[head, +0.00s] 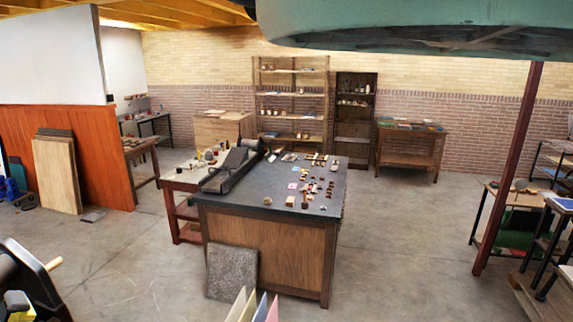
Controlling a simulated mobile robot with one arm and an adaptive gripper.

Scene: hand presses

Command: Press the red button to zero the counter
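I cannot make out a red button or a counter in the head view. A dark-topped worktable (275,221) stands in the middle of the room. A long black press-like device (231,170) lies along its left side. Many small items (312,184) sit on the top's right half, too small to tell apart. My gripper is not in view.
A grey slab (232,271) leans on the worktable's front. Boards (57,174) lean on the orange partition (98,150) at left. Dark machinery (29,280) fills the lower left corner. A dark red post (511,165) stands at right. Concrete floor around the table is mostly clear.

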